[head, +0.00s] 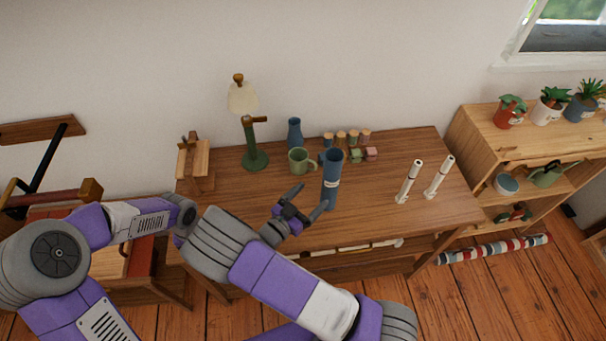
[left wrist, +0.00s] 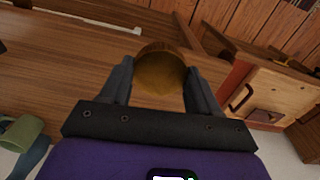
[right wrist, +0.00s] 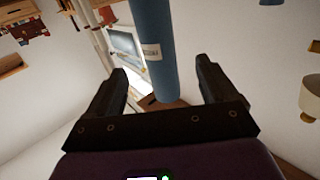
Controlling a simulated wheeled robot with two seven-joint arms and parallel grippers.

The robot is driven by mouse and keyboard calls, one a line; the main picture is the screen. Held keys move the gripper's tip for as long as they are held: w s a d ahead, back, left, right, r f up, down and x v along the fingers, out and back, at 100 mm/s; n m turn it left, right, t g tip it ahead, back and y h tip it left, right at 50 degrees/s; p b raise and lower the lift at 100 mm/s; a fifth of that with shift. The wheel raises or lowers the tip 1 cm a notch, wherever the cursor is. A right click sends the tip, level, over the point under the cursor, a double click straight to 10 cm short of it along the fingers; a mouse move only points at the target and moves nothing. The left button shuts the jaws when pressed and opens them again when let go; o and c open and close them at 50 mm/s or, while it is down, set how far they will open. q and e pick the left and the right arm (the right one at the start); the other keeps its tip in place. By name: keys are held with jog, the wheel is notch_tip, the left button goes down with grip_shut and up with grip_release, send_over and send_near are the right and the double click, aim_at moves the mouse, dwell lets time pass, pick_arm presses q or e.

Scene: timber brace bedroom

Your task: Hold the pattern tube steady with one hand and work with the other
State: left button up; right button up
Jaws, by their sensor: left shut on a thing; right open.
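The pattern tube (head: 331,182) is tall and blue with a white label and stands upright near the table's front. My right gripper (head: 308,202) is open beside its left side. In the right wrist view the tube (right wrist: 152,45) shows between the spread fingers (right wrist: 162,72); I cannot tell whether they touch it. My left gripper (left wrist: 160,75) is shut on a round golden-brown thing (left wrist: 160,72) with a darker rim, above the table's left part. In the head view the left gripper is hidden behind my right arm.
On the table (head: 380,215) stand a lamp (head: 250,125), a green mug (head: 300,160), a blue vase (head: 294,133), small wooden-topped jars (head: 352,137), a wooden stand (head: 194,160) and two white upright rods (head: 409,182). A shelf with plants (head: 490,130) stands to the right.

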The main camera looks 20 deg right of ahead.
aim_at(326, 183)
pick_arm(q)
jog(key=shift+s, duration=0.2)
pick_arm(e)
jog(key=shift+s, duration=0.15)
pick_arm(q)
jog(key=shift+f, duration=0.2)
pick_arm(e)
jog(key=x, duration=0.7)
pick_arm(q)
jog(key=shift+f+b, duration=0.15)
jog(key=shift+b, duration=0.2)
pick_arm(e)
jog(key=x, duration=0.5)
